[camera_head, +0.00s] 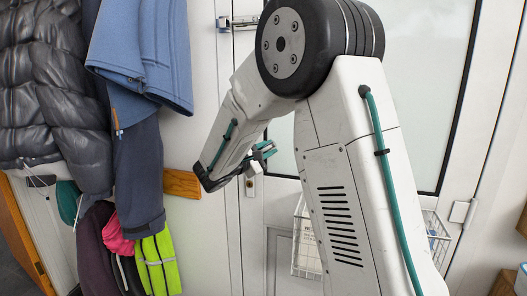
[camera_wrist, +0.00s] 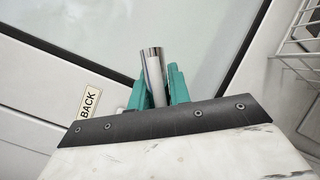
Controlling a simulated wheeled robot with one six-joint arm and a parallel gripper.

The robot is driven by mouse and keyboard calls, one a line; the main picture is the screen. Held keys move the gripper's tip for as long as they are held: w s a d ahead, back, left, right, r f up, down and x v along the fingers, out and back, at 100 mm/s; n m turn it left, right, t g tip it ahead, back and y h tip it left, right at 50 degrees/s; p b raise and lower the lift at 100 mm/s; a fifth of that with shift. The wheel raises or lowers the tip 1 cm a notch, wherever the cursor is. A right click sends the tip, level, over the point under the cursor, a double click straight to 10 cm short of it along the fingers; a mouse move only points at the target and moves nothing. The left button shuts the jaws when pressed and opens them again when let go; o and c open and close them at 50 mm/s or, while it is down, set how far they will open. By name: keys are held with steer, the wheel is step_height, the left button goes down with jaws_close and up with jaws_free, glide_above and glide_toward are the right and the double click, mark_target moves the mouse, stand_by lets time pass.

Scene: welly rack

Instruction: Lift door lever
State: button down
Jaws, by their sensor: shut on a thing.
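The white door (camera_head: 283,219) with a large frosted pane stands behind my arm. In the wrist view, a shiny metal door lever (camera_wrist: 152,66) sits between the two green fingers of my gripper (camera_wrist: 155,92). The fingers are closed around it, and its end sticks out past them. In the head view, my gripper (camera_head: 262,155) is at the left edge of the door, close to its frame. The lever cannot be made out there, and my arm hides much of the door.
Coats, including a blue one (camera_head: 150,50) and a dark puffer jacket (camera_head: 52,85), hang at the left. A white wire basket (camera_head: 305,240) is low behind my arm. A metal bolt (camera_head: 238,22) is high on the door edge.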

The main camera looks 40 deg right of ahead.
steer(key=c, duration=1.3)
jaws_free()
steer(key=v, duration=0.7)
steer(key=shift+a, duration=0.45)
